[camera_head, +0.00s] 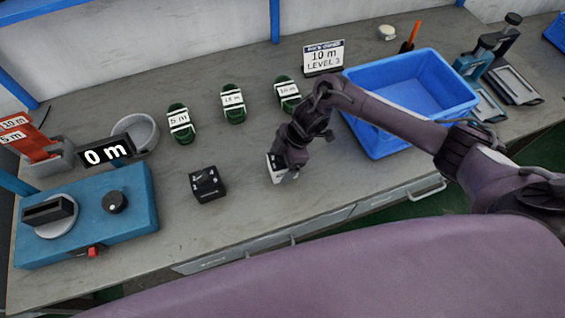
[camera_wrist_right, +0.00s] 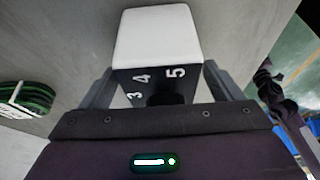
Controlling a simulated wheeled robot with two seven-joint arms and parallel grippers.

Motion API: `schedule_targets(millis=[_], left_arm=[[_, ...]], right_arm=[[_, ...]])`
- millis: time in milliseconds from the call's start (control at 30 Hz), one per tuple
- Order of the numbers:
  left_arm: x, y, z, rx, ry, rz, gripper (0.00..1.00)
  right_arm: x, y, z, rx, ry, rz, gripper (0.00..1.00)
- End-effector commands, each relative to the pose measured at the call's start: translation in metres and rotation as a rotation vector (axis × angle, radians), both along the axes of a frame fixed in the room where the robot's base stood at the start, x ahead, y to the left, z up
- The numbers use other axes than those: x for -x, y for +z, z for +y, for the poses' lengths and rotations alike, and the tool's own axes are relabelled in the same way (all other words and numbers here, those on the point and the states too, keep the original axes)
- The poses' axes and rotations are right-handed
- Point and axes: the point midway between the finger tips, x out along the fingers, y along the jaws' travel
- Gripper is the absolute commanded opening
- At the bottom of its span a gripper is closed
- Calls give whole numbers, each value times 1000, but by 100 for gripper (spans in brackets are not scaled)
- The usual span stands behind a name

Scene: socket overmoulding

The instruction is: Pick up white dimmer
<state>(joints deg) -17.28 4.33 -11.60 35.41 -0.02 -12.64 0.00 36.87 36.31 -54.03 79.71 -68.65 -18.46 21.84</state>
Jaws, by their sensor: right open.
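The white dimmer (camera_head: 272,167) stands on the grey bench, partly hidden behind my right gripper in the head view. In the right wrist view the white dimmer (camera_wrist_right: 157,36) shows a white side and a dark face with the numbers 3, 4 and 5. My right gripper (camera_head: 284,173) is over it, and its open fingers (camera_wrist_right: 160,86) lie on either side of the dimmer's dark face. I cannot tell whether they touch it. My left gripper is not in view.
A black dimmer (camera_head: 207,184) sits to the left on the bench. Several green cable coils (camera_head: 233,103) lie behind. A blue bin (camera_head: 388,139) stands to the right, near my right forearm. A blue machine (camera_head: 135,205) with a 0 m display (camera_head: 107,154) is at far left.

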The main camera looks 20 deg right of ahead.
Motion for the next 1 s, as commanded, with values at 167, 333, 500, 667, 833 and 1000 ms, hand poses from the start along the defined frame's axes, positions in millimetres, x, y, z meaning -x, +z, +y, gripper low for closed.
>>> schedule_targets(millis=[167,333,500,667,833,1000], left_arm=[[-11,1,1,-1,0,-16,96],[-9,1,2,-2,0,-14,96],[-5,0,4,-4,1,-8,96],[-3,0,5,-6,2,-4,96],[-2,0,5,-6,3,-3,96],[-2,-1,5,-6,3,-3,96]], right_arm=[[0,-1,0,0,0,0,85],[0,0,0,0,0,0,66],[0,0,0,0,0,0,44],[-1,0,0,-1,1,-1,35],[-1,1,0,-1,1,-1,35],[-1,12,0,-2,2,-3,35]])
